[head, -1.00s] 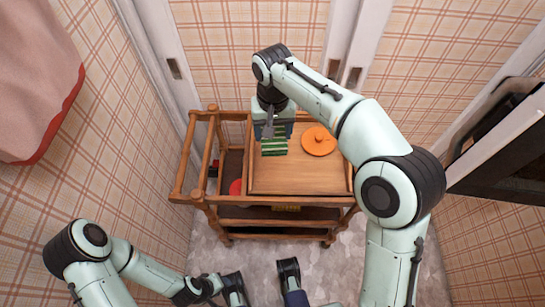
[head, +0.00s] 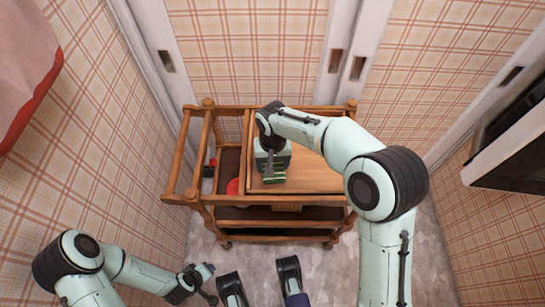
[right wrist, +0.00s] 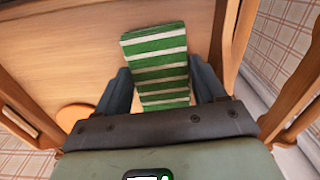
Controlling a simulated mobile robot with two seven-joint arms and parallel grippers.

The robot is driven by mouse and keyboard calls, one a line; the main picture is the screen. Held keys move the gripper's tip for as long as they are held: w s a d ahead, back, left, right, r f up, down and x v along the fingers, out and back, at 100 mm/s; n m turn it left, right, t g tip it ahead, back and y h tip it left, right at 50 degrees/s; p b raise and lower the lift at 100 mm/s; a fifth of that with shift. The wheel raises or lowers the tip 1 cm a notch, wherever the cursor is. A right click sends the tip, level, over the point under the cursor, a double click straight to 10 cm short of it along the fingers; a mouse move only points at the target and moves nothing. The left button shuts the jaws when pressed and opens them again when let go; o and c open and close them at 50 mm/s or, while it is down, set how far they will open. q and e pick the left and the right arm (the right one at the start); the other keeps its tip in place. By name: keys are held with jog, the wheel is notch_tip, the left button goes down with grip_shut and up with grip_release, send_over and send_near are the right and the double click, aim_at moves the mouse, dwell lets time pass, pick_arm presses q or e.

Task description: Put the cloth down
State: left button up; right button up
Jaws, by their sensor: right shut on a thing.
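The green-and-white striped cloth (head: 275,177) is in the grip of my right gripper (head: 271,166), over the light wooden top of the cart (head: 312,177). In the right wrist view the cloth (right wrist: 156,55) shows between the two dark fingers of the right gripper (right wrist: 160,88). The wooden top (right wrist: 75,50) lies behind it. I cannot tell whether the cloth touches the wood. My left gripper (head: 203,283) is low at the bottom left of the head view, away from the cart. Its jaws are too small to read.
An orange round lid (right wrist: 75,116) lies on the wooden top; my arm hides it in the head view. A red round thing (head: 233,187) sits at the cart's left. Wooden rails (head: 208,150) edge the cart. A dark-fronted box (head: 508,150) is at the right wall.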

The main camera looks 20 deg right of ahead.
jog(key=shift+s+f, duration=0.1)
jog(key=shift+f, duration=0.25)
jog(key=o, duration=1.4)
pick_arm(q)
jog(key=shift+f, duration=0.15)
pick_arm(e)
notch_tip(320, 180, up, 3)
jog(key=shift+f, duration=0.2)
pick_arm(q)
jog(key=s+d+r+g+h+p, duration=0.1)
jog(key=s+d+r+p, duration=0.1)
jog(key=s+r+p, duration=0.1)
jog(key=s+r, duration=0.1)
jog(key=s, duration=0.1)
jog(key=shift+s+d+g+p, duration=0.3)
jog(key=shift+d, duration=0.1)
pick_arm(e)
jog(key=r, duration=1)
jog(key=shift+a+r, duration=0.2)
jog(key=shift+r, duration=0.1)
